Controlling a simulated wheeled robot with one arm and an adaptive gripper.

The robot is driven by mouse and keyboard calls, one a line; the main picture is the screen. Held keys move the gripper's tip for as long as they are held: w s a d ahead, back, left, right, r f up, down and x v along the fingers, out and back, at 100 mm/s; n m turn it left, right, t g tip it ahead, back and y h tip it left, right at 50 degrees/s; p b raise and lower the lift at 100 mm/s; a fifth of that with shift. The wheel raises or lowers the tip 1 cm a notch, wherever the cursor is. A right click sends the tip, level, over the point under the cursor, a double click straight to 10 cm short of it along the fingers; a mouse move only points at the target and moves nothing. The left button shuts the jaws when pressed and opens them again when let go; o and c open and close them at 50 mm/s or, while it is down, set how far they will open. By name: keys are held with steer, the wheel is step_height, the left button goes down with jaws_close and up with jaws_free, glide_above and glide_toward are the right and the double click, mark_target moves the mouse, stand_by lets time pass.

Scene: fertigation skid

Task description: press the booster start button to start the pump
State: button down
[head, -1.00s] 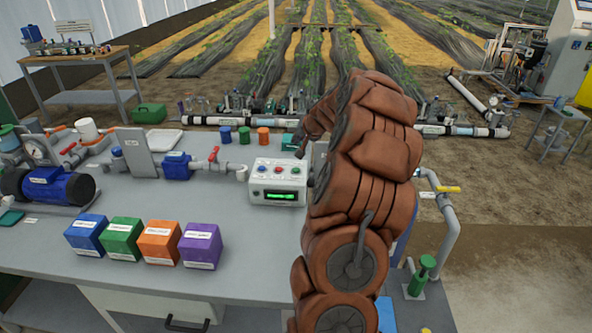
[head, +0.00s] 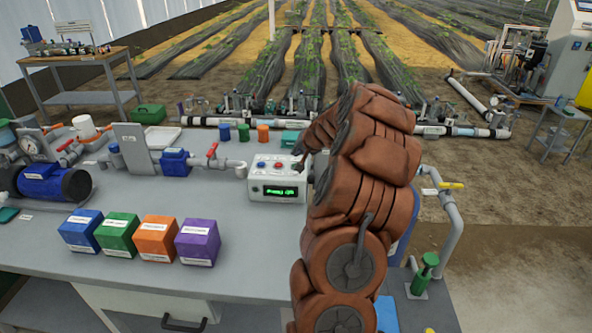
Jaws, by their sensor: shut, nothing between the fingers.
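The white control box (head: 262,190) stands on the grey bench in the head view. Its top has a blue button (head: 261,165) and a red button (head: 280,167) in view. My gripper (head: 299,163) is shut and empty, with its dark tip pointing down at the right end of the box top, where it hides the green button. The tip looks to be at that button, but I cannot tell if it touches. The box's display (head: 280,191) shows green lettering too small to read surely. The blue pump (head: 45,183) is at the left.
Blue, green, orange and purple blocks (head: 197,243) stand in a row on the bench (head: 232,265) in front of the box. A pipe with a red-handled valve (head: 211,152) runs to the box's left. Small coloured cups (head: 244,133) stand behind it.

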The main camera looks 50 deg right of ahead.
steer(key=shift+f+b, duration=0.45)
steer(key=shift+f, duration=0.55)
stand_by(0.7)
steer(key=shift+f+b, duration=0.4)
steer(key=shift+f, duration=0.05)
steer(key=shift+f+b, duration=0.35)
steer(key=shift+f, duration=0.05)
stand_by(0.6)
steer(key=shift+r, duration=0.1)
steer(key=shift+r+p, duration=0.35)
steer(key=shift+r, duration=0.4)
steer(key=shift+r+p, duration=1.25)
steer(key=shift+r, duration=1.25)
